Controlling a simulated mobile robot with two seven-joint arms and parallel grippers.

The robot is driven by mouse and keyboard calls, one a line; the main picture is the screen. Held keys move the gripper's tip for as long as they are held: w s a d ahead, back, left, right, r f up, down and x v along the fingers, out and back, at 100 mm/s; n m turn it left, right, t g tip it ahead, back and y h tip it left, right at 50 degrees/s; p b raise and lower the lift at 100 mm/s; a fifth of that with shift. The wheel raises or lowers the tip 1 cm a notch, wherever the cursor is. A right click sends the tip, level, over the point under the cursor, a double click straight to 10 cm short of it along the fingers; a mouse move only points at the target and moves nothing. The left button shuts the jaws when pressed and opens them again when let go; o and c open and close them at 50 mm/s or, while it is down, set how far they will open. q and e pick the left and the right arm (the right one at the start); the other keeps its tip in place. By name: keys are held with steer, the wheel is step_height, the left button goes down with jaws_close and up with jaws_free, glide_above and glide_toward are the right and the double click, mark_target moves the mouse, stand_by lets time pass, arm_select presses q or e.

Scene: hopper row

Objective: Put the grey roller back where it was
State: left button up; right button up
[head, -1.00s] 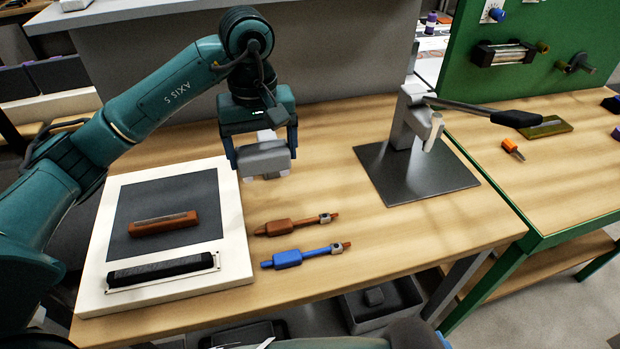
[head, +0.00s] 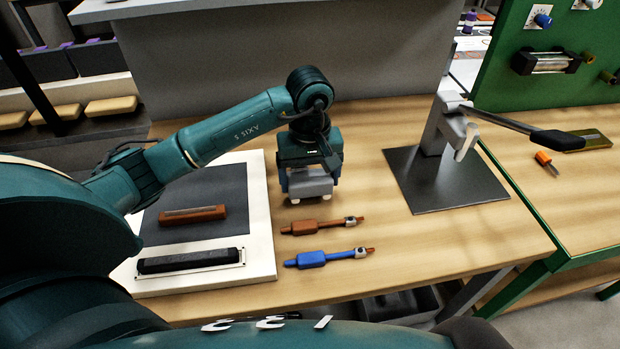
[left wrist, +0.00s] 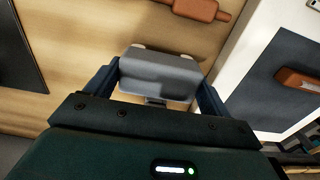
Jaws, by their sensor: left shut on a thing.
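My left gripper (head: 310,190) is shut on the grey roller (head: 311,181), a grey block with small pale round parts along its lower edge. In the left wrist view the grey roller (left wrist: 160,75) sits between the two fingers. It is over bare wood, right of the white-framed board and behind the orange-brown tool. I cannot tell whether it touches the table. My right gripper is not in view.
The white board (head: 262,230) with a dark mat holds a red-brown bar (head: 193,215) and a black bar (head: 188,260). An orange-brown tool (head: 305,227) and a blue tool (head: 312,258) lie in front of the gripper. A lever stand (head: 445,170) is on the right.

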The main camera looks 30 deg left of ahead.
mark_target(310, 176)
arm_select(q)
steer(key=shift+f, duration=0.6)
steer(key=shift+f, duration=0.2)
steer(key=o, duration=1)
steer(key=shift+r, duration=0.1)
step_height(310, 176, up, 12)
steer(key=shift+r+b, duration=0.15)
steer(key=shift+b, duration=0.25)
